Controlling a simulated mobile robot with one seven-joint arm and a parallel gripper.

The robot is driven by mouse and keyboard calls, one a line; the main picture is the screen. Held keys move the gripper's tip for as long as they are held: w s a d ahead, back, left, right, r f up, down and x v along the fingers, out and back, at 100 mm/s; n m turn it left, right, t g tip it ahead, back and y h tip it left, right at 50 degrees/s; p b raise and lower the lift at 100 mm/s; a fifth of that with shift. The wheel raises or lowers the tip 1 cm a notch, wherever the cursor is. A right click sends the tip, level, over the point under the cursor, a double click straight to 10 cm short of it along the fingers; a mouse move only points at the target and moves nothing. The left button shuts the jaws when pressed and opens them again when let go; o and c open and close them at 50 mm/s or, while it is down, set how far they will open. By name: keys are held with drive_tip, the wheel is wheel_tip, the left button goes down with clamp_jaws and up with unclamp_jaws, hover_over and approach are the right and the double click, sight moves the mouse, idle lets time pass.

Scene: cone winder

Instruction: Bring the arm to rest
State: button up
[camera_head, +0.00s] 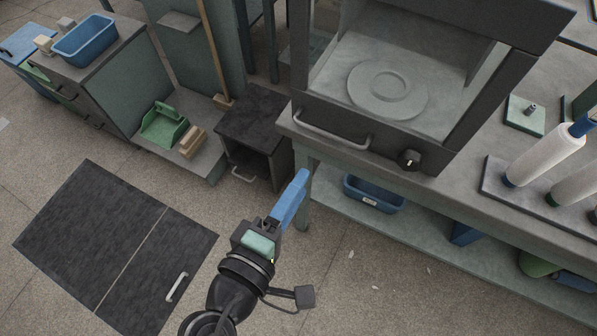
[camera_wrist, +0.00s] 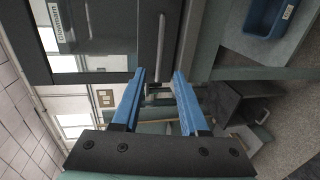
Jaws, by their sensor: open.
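My gripper (camera_head: 301,176) points up and away in the head view, its blue fingers in front of the workbench's near left corner. In the wrist view my gripper (camera_wrist: 160,75) has its two blue fingers apart, with nothing held between them. Beyond the fingertips in that view is a dark front with a bar handle (camera_wrist: 161,38). A gap seems to lie between them, but its depth is hard to judge.
A glass-fronted cabinet with a handle (camera_head: 331,129) stands on the workbench. Yarn cones (camera_head: 543,155) stand at right. A small black cabinet (camera_head: 254,128) is left of the gripper. A blue bin (camera_head: 374,194) sits on the lower shelf.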

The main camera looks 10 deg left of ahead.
drive_tip(key=w+d+r+m+t+y, duration=0.1)
drive_tip(key=w+r+m+t, duration=0.35)
drive_tip(key=r, duration=0.95)
drive_tip(key=w+d+r+m+t+y, duration=0.1)
drive_tip(key=w+r+m, duration=0.55)
drive_tip(key=r, duration=0.65)
drive_tip(key=s+r+m+t+y+p, duration=0.1)
drive_tip(key=r+p, duration=0.4)
drive_tip(key=r, duration=0.7)
drive_tip(key=s+d+r+m+t+y+p, duration=0.1)
drive_tip(key=s+r+t+p, duration=0.2)
drive_tip(key=r, duration=1)
drive_tip(key=s+d+r+m+t+p, duration=0.1)
drive_tip(key=s+r+t+p, duration=0.2)
drive_tip(key=r, duration=0.9)
drive_tip(key=s+p, duration=0.1)
drive_tip(key=p, duration=0.2)
drive_tip(key=shift+r+y+p, duration=0.25)
drive_tip(key=shift+y+p, duration=0.05)
drive_tip(key=shift+y, duration=0.1)
